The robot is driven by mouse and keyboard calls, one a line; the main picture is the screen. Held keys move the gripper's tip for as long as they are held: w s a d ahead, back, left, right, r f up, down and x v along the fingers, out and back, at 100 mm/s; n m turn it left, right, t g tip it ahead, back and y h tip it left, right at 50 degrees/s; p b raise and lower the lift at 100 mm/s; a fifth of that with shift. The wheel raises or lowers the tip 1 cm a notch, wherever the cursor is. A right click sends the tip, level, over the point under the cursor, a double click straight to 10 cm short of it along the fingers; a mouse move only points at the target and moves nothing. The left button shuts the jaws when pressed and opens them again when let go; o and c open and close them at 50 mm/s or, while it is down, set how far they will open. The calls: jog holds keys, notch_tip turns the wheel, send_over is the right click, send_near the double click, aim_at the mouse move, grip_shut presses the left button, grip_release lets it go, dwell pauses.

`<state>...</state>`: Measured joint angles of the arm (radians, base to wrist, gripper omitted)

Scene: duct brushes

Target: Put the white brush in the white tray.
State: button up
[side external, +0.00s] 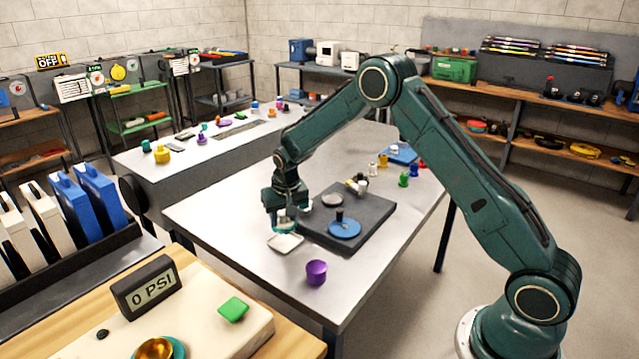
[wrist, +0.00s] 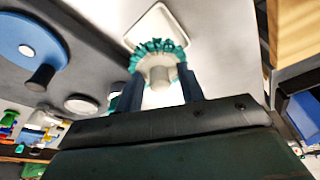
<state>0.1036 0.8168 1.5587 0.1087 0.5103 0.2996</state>
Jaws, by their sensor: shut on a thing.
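The white brush (wrist: 158,72), with teal bristles around its head, is between the two fingers of my gripper (wrist: 161,92) in the wrist view. My gripper (side external: 282,216) is shut on it, pointing down over the table in the side view. The white tray (side external: 285,244) is a small, shallow, pale square on the table just below the gripper. In the wrist view the tray (wrist: 160,20) shows beyond the bristles, partly hidden by them. The brush appears above the tray; the exact gap between them is hard to tell.
A dark board (side external: 368,226) lies right of the tray, with a blue disc (side external: 344,230) carrying a dark knob. A purple cup (side external: 316,273) stands in front of the tray. Several small coloured pieces stand at the table's back right. The table left of the tray is clear.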

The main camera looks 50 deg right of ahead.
aim_at(285, 224)
jog(key=shift+f, duration=2.15)
jog(key=o, duration=1)
jog(key=shift+f, duration=0.1)
jog(key=v, duration=1.2)
jog(key=shift+s, duration=0.1)
